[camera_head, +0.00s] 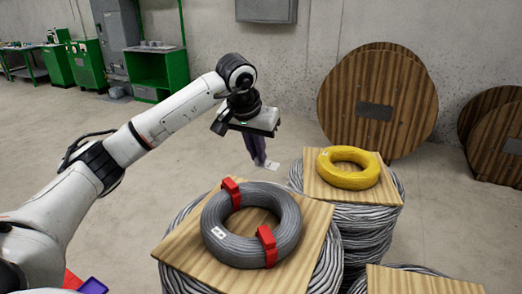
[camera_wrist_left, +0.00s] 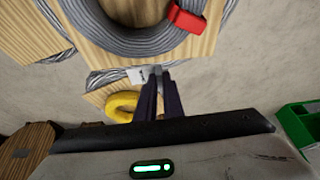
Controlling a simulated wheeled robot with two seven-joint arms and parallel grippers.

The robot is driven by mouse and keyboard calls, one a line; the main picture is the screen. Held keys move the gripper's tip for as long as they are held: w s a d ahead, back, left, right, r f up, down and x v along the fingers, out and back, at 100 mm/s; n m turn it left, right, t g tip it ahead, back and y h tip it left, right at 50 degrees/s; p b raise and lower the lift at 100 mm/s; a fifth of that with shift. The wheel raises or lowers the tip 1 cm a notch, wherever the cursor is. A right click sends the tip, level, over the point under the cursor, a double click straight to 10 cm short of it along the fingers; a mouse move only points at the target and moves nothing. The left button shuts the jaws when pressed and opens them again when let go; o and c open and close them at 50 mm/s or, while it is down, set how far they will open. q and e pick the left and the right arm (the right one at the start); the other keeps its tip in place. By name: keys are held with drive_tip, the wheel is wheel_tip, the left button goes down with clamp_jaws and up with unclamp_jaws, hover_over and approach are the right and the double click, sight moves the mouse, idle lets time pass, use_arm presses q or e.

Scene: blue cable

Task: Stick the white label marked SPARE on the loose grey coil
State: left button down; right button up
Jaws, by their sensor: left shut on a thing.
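The grey coil (camera_head: 287,233) lies flat on a square wooden board, with a red clip (camera_head: 231,191) at its back left and another red clip (camera_head: 266,245) at its front. A small white tag (camera_head: 218,232) with a dark mark sits on its front left. My left gripper (camera_head: 262,163) is shut on a white label (camera_head: 272,165), held in the air behind the coil, apart from it. The left wrist view also shows the label (camera_wrist_left: 137,76) at the dark fingertips (camera_wrist_left: 157,70), with the grey coil (camera_wrist_left: 140,38) above. The label's print is too small to read. My right gripper is out of view.
A yellow coil (camera_head: 345,177) lies on another wooden board at the right, on a stack of grey cable. A bare board (camera_head: 415,281) is at the front right. Large wooden reels (camera_head: 345,90) lean at the back wall. Green cabinets (camera_head: 152,76) stand far left.

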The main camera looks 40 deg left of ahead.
sight(256, 164)
use_arm(q)
drive_tip(key=shift+f+b, duration=0.3)
drive_tip(key=shift+f, duration=0.2)
wheel_tip(256, 164, down, 2)
drive_tip(key=b, duration=0.2)
drive_tip(key=shift+d+f+b, duration=0.1)
drive_tip(key=shift+f+b, duration=0.15)
drive_tip(key=shift+b, duration=0.1)
drive_tip(key=shift+f, duration=0.55)
drive_tip(key=shift+f+b, duration=0.4)
drive_tip(key=shift+f, duration=0.05)
drive_tip(key=shift+f, duration=0.25)
drive_tip(key=shift+f, duration=0.6)
drive_tip(key=shift+s+f, duration=0.15)
idle(1.0)
drive_tip(key=c, duration=1.7)
unclamp_jaws()
drive_tip(key=shift+d, duration=0.1)
